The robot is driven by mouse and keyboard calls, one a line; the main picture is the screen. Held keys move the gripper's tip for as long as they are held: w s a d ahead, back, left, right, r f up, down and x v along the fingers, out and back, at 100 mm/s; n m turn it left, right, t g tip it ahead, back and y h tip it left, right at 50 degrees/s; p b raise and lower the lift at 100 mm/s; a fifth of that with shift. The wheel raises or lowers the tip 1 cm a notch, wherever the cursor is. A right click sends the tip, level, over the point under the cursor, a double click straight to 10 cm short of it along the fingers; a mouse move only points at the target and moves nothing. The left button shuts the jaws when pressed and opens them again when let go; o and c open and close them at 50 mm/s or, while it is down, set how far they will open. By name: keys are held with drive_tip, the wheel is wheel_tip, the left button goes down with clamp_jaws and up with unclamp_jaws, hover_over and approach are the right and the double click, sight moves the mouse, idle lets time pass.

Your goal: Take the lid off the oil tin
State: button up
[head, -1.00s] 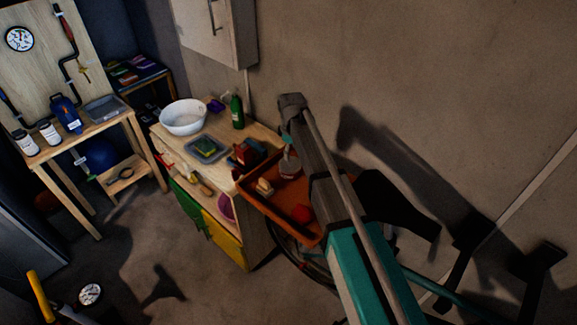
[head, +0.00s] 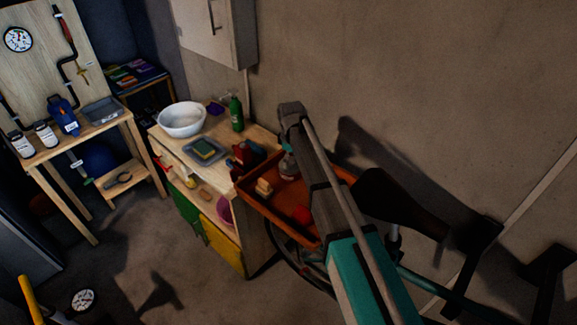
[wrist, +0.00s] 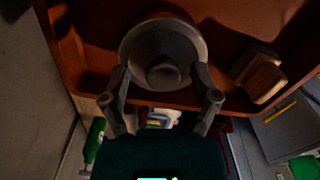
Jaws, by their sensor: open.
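The oil tin (wrist: 163,48) is a round grey vessel with a small raised knob in the middle of its top. It stands in an orange-brown tray (wrist: 60,60). The wrist view looks down on it. In the head view the tin (head: 288,165) shows small and pale near the tray's back edge. My gripper (wrist: 160,82) is open, with one finger at each side of the tin's near edge and nothing gripped. I cannot tell whether the fingers touch it. In the head view my arm hides part of the tray, and the fingers are hard to make out.
A tan block (head: 264,187) and a red object (head: 301,214) lie in the tray. Left of it, a wooden cabinet holds a white bowl (head: 182,120), a green bottle (head: 236,113), a grey tray with a sponge (head: 205,151) and a red can (head: 243,153). The wall stands close behind.

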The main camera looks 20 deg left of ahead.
sight(291, 159)
drive_tip(key=c, duration=1)
drive_tip(key=shift+o, duration=0.2)
drive_tip(key=shift+r, duration=0.2)
wheel_tip(291, 159, up, 3)
drive_tip(key=p, duration=0.3)
drive_tip(key=s+d+r+p, duration=0.7)
drive_tip(key=s+r+p, duration=0.2)
drive_tip(key=s, duration=0.3)
drive_tip(key=shift+r+p, duration=0.3)
drive_tip(key=shift+p, duration=0.2)
drive_tip(key=shift+d, duration=0.1)
